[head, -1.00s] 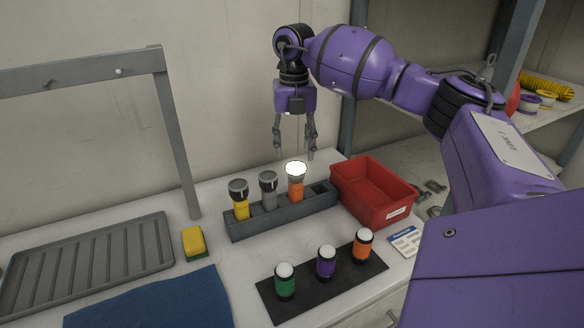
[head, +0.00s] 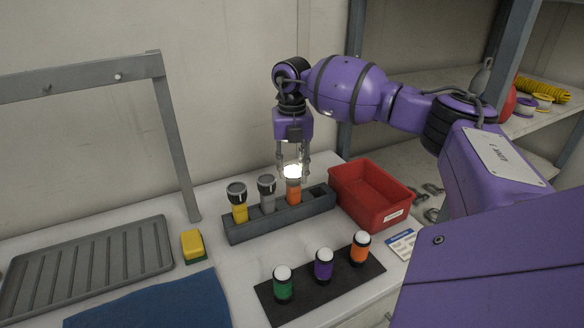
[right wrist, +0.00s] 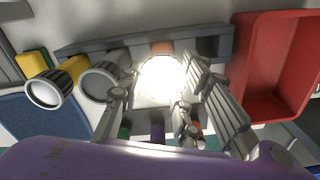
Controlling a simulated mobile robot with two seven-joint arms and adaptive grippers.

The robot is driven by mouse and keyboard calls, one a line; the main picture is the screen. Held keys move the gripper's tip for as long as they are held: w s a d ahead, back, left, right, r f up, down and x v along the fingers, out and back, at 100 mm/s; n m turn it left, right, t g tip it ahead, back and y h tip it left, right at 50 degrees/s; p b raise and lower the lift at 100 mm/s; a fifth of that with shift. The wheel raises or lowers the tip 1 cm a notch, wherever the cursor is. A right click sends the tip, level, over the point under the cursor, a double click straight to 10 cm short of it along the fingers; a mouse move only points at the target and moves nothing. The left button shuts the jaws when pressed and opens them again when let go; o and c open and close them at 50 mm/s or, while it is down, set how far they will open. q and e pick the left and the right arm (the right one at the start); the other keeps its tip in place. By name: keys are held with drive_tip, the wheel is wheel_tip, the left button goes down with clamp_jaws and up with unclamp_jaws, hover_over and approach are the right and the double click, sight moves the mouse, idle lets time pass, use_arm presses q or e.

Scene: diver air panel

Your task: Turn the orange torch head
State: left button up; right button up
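The orange torch (head: 293,193) stands upright in a grey rack (head: 250,230), its head (head: 292,173) glowing white. In the right wrist view the lit head (right wrist: 161,80) is a bright disc that washes out its edges. My right gripper (head: 292,176) points down over this torch. Its open fingers are on either side of the head; they also show left and right of the glow in the right wrist view (right wrist: 160,100). I see no clear contact with the head. My left gripper is not in view.
A grey torch (head: 267,190) and a yellow torch (head: 238,200) stand unlit in the rack to the left. A red bin (head: 370,194) is close on the right. Green, purple and orange lights stand on a black mat (head: 334,285) in front.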

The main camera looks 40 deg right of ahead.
drive_tip(key=shift+c, duration=0.6)
drive_tip(key=shift+n, duration=1.8)
drive_tip(key=n, duration=0.4)
drive_tip(key=shift+s+a+n, duration=0.1)
drive_tip(key=shift+s+n, duration=0.05)
drive_tip(key=shift+n, duration=0.15)
drive_tip(key=n, duration=0.4)
drive_tip(key=shift+s+f, duration=0.1)
drive_tip(key=shift+s, duration=0.05)
drive_tip(key=n, duration=0.4)
drive_tip(key=shift+s+n, duration=0.1)
drive_tip(key=shift+n, duration=0.2)
